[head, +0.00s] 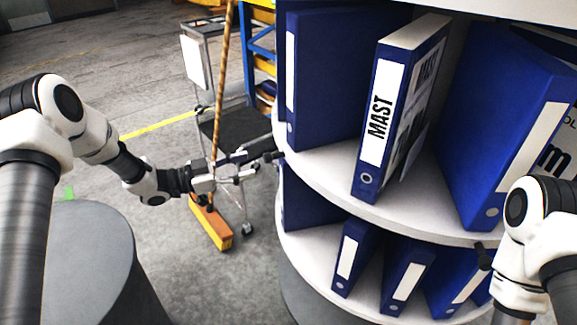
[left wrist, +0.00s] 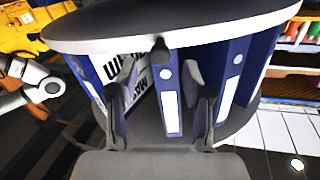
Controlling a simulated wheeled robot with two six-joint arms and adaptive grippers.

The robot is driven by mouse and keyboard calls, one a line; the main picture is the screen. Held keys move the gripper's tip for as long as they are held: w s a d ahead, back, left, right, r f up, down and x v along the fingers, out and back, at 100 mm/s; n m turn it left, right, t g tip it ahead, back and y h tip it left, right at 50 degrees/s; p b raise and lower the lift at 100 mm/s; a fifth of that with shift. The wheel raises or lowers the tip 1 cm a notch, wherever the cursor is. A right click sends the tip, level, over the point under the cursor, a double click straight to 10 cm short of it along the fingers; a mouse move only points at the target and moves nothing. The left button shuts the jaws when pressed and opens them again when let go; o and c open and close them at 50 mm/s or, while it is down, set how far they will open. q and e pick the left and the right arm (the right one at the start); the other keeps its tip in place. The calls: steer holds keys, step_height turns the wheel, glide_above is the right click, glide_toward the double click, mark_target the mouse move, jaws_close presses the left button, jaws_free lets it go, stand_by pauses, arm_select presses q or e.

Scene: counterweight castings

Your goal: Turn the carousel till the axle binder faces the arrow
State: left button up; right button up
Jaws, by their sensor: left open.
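The carousel (head: 330,172) is a round white-shelved stand on the right of the head view, with blue binders on two tiers. On the upper tier a binder marked MAST (head: 379,117) faces outward. I can read no axle label on any visible spine, and I see no arrow. My left gripper (head: 264,164) is open at the carousel's left edge, by the upper shelf. In the left wrist view, its fingers (left wrist: 158,85) are apart, with a blue binder (left wrist: 170,101) showing between them; contact is unclear. My right gripper (head: 484,257) shows only as a dark tip in front of the shelves.
Other blue binders (head: 307,80) fill the upper tier, and several more (head: 408,276) stand below. Left of the carousel are a grey trolley (head: 240,128) and an orange broom head (head: 212,225) with an upright handle. A grey round pedestal (head: 85,250) stands at front left. Floor beyond is open.

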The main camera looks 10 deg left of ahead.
mark_target(270, 157)
arm_select(q)
steer(key=shift+w+d+r+p, duration=0.15)
steer(key=shift+d+r+p, duration=0.05)
steer(key=shift+d+r, duration=0.2)
steer(key=shift+w+d+r+p, duration=0.15)
steer(key=shift+d+r, duration=0.1)
steer(key=shift+d, duration=0.2)
steer(key=x, duration=0.2)
steer(key=p+x, duration=0.1)
steer(key=x, duration=0.2)
steer(key=shift+w+f, duration=0.2)
steer(key=shift+w, duration=0.25)
steer(key=shift+d, duration=0.2)
jaws_close()
arm_select(e)
steer(key=shift+s+d+r, duration=0.1)
steer(key=shift+d+r, duration=0.05)
steer(key=shift+r, duration=0.35)
